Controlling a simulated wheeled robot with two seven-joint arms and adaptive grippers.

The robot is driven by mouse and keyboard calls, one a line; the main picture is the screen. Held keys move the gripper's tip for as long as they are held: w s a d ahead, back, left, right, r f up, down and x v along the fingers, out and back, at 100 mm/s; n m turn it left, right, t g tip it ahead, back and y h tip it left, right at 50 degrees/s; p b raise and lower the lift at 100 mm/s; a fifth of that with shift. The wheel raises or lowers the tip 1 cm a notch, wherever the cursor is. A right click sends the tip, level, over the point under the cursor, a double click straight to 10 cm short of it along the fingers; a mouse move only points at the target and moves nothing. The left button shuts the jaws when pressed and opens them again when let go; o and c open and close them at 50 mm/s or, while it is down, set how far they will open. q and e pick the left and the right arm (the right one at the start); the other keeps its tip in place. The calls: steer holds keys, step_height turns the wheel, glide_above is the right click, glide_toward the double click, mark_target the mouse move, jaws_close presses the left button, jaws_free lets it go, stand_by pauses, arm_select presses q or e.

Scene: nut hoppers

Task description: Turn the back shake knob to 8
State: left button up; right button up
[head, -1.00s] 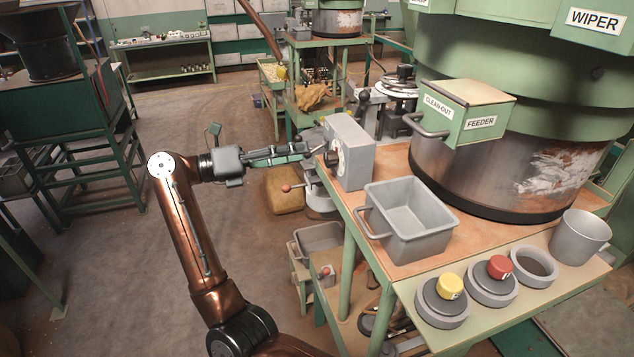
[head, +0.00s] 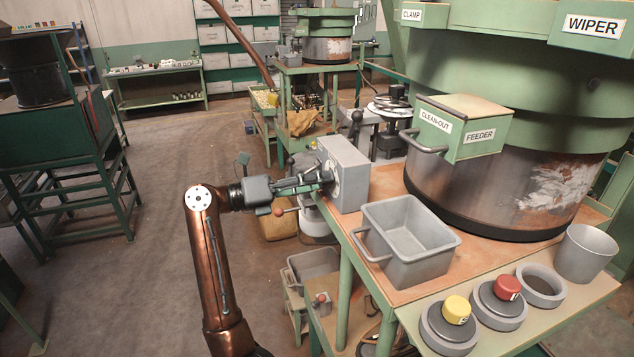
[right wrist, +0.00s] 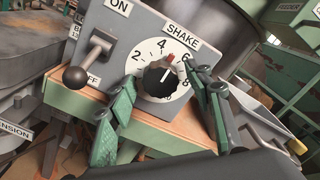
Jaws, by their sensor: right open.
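The shake knob (right wrist: 158,80) is black with a red pointer, on a white numbered dial labelled SHAKE. The pointer stands between 4 and 6. The dial is on the side of a grey control box (head: 350,165) at the bench's left end; in the head view my gripper partly hides it. My right gripper (head: 322,180) reaches it from the left. In the right wrist view my right gripper (right wrist: 158,84) is open, one green finger on each side of the knob. I cannot tell whether they touch it. My left gripper is out of view.
An ON/OFF lever (right wrist: 91,66) with a dark ball end sits left of the dial. A grey bin (head: 408,240) stands in front of the box.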

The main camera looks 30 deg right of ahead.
steer(key=c, duration=1.2)
steer(key=shift+o, duration=0.2)
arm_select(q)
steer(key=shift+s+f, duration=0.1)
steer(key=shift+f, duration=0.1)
arm_select(e)
steer(key=shift+m, duration=0.3)
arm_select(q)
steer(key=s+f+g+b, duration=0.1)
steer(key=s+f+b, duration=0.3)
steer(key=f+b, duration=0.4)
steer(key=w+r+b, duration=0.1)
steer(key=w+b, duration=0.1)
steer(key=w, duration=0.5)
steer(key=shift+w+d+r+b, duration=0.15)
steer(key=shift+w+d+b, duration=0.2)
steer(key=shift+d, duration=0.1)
arm_select(e)
steer(key=shift+m, duration=7.8)
